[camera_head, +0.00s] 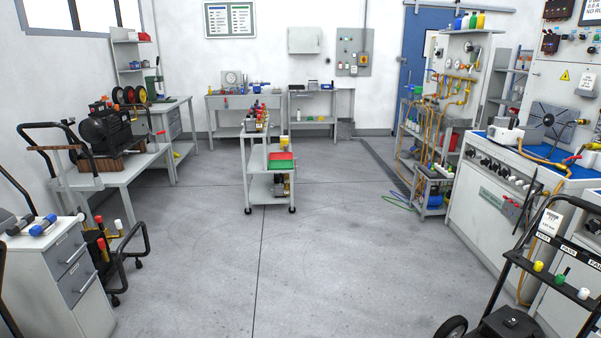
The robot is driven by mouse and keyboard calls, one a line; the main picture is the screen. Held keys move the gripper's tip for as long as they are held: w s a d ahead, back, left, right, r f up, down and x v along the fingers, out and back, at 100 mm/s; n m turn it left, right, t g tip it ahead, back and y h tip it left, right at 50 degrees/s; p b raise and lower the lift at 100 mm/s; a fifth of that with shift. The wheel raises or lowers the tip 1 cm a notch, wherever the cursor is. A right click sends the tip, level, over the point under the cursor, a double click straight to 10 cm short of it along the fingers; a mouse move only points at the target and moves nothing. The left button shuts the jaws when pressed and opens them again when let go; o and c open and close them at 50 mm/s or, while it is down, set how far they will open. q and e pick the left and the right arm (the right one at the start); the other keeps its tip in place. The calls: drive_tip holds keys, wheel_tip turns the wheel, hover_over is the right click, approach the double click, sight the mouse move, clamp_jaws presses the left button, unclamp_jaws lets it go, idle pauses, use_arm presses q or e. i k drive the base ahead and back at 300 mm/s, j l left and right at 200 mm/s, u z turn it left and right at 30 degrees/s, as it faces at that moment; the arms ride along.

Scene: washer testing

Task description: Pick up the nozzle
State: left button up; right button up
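I cannot tell for certain which thing is the nozzle. Small parts with yellow (538,266), green (560,280) and white (583,293) ends stand in a row on a black rack at the lower right. Their exact shape is too small to make out. Blue-and-grey cylindrical pieces (43,226) lie on top of a white drawer cabinet (80,290) at the lower left. Neither of my grippers is in view.
A grey trolley (247,185) with red and green trays stands mid-room. A workbench with a black motor (105,130) is at left. A long test bench (490,205) with a blue top runs along the right. A wheeled black cart (500,325) is lower right. The central floor is clear.

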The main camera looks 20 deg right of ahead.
sight(560, 279)
drive_tip(key=l, duration=0.95)
drive_tip(key=k+l, duration=0.15)
drive_tip(key=l, duration=1.8)
drive_tip(key=k, duration=0.05)
